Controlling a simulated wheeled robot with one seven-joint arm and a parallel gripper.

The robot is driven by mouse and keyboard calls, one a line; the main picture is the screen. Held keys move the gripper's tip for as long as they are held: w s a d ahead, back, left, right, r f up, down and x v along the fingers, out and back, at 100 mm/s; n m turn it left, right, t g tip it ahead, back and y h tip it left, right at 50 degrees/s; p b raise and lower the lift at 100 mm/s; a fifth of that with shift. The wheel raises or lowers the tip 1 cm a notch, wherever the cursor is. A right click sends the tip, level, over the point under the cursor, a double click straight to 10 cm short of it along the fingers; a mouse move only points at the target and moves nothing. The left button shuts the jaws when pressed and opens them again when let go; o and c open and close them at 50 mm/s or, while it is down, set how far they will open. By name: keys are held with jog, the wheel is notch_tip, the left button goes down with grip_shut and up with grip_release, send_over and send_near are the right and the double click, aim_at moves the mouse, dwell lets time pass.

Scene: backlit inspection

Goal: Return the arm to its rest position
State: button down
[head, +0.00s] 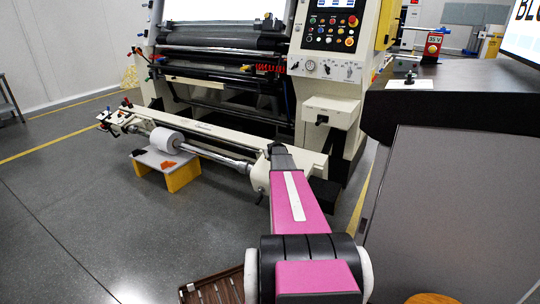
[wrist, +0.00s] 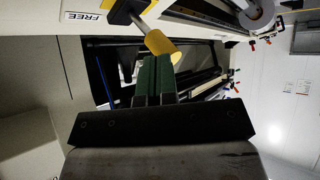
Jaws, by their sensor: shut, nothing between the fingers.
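My arm (head: 300,207), pink with a white stripe, reaches forward from the bottom of the head view towards the large cream machine. The far end of the arm overlaps the machine's lower bar, and I cannot make out the fingers in that view. In the wrist view my gripper (wrist: 155,62) shows two green-padded fingers side by side, shut with nothing between them. A yellow cylindrical grip (wrist: 161,45) on a grey rod is just beyond the fingertips. I cannot tell whether the fingers touch it.
The cream machine (head: 334,110) with a control panel stands ahead. A white roll (head: 166,139) is on its low shaft, above a yellow-legged stand (head: 183,178). A dark-topped grey cabinet (head: 455,210) is close on the right. A brown slatted item (head: 215,288) lies at the bottom. Floor at left is open.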

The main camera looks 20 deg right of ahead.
jog(key=d+v, duration=0.1)
jog(key=v, duration=0.8)
jog(key=s+a+f+g+y, duration=0.1)
jog(key=s+a+g, duration=0.1)
jog(key=s+a, duration=0.45)
jog(key=s+a+f+g+y, duration=0.1)
jog(key=s+a, duration=0.2)
jog(key=a, duration=0.7)
jog(key=s+a+g+y, duration=0.15)
jog(key=s+a, duration=0.25)
jog(key=a, duration=0.4)
jog(key=s+a+g+h, duration=0.1)
jog(key=s+a+g, duration=0.2)
jog(key=s+a, duration=0.4)
jog(key=s+a+g+h, duration=0.1)
jog(key=s+a+g, duration=0.2)
jog(key=s+a, duration=0.4)
jog(key=s, duration=0.7)
